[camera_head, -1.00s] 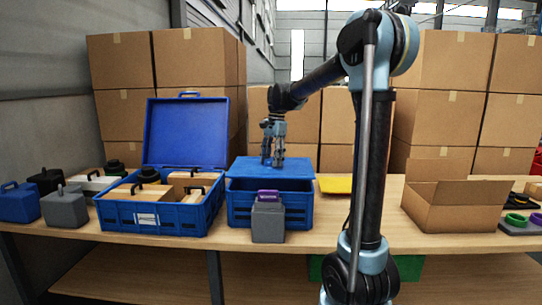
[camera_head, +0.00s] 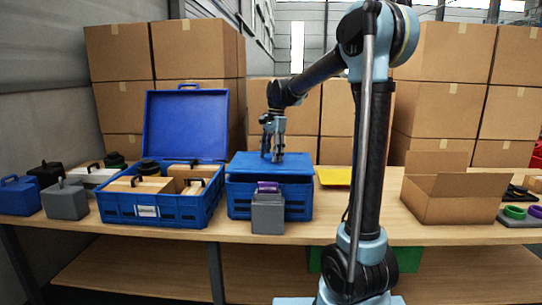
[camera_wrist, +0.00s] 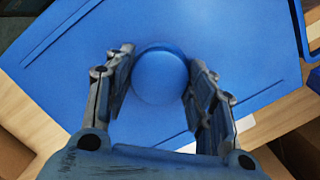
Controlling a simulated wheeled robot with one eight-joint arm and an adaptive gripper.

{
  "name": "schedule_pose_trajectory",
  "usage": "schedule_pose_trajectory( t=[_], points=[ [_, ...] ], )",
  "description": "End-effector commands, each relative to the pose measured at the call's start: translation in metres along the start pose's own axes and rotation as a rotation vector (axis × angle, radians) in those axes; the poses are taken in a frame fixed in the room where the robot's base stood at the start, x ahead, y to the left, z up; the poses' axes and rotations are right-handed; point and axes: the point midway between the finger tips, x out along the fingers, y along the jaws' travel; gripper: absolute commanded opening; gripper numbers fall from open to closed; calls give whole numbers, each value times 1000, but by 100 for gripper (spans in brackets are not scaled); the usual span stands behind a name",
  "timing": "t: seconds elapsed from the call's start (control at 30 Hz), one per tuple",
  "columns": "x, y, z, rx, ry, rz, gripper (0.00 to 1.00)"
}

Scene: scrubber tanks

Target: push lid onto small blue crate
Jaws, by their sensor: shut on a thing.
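The small blue crate (camera_head: 299,203) stands on the table, left of the picture's middle. Its blue lid (camera_head: 298,164) lies over its top. A dark line shows between lid and crate at the front, so I cannot tell whether the lid is fully seated. My gripper (camera_head: 272,157) is above the lid, pointing down. In the wrist view the gripper (camera_wrist: 160,82) is shut on the lid's round blue knob (camera_wrist: 160,75), with a finger on each side. The flat lid (camera_wrist: 235,45) fills most of that view. The knob is hidden in the head view.
A grey canister (camera_head: 267,214) with a purple handle stands before the crate. A larger open blue crate (camera_head: 165,213) of boxes is to the left. Stacked cartons (camera_head: 200,55) stand behind.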

Motion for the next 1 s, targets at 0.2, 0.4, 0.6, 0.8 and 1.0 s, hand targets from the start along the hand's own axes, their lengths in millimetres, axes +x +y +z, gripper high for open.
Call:
schedule_pose_trajectory(
  t=[0.2,0.4,0.6,0.8,1.0],
  points=[
    [2,0,2,-1,0,0,21],
    [2,0,2,-1,0,0,21],
    [3,0,2,-2,0,0,21],
    [7,0,2,-2,0,0,21],
    [11,0,1,-2,0,0,21]
  ],
)
